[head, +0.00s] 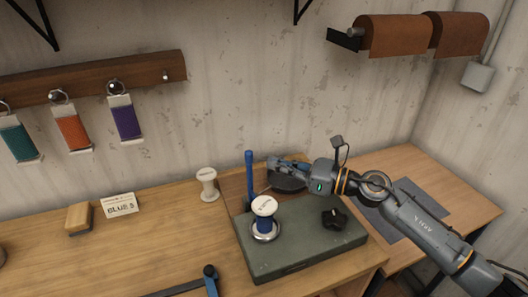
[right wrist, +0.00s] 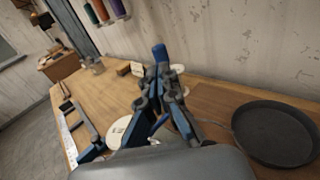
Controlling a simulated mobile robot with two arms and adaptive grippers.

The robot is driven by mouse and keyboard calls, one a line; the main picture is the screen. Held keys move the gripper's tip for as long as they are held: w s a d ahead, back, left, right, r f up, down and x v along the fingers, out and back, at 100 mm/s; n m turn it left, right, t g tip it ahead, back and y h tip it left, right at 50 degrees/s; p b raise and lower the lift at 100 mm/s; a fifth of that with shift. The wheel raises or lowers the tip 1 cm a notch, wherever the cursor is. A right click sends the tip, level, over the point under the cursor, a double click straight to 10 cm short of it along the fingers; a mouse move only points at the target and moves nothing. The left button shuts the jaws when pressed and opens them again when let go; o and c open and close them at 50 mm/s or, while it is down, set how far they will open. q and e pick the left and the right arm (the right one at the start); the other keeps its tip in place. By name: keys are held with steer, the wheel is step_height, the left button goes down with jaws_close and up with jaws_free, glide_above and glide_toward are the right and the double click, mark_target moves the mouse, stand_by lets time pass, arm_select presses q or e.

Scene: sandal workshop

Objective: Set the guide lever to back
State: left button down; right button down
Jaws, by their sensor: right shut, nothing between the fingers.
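An upright blue lever (head: 249,178) stands at the back left corner of the green machine base (head: 300,262); I take it for the guide lever. Its blue top (right wrist: 160,53) shows just beyond my fingers in the right wrist view. My right gripper (head: 271,164) is shut and empty, just right of the lever's upper part in the head view. In the right wrist view the closed fingers (right wrist: 161,85) hide the lever's middle, and I cannot tell whether they touch it. My left gripper is out of view.
A blue-thread spool (head: 264,224) stands on the base's front left, and a black star knob (head: 334,218) is at its right. A dark round dish (right wrist: 276,134) lies behind. A white spool (head: 207,184) stands left of the lever. A black-knobbed blue handle (head: 210,273) is in front.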

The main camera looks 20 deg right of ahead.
steer(key=p+x, duration=0.1)
steer(key=x, duration=0.2)
steer(key=shift+w+a+f, duration=0.1)
steer(key=shift+w+a, duration=0.1)
steer(key=shift+a, duration=0.05)
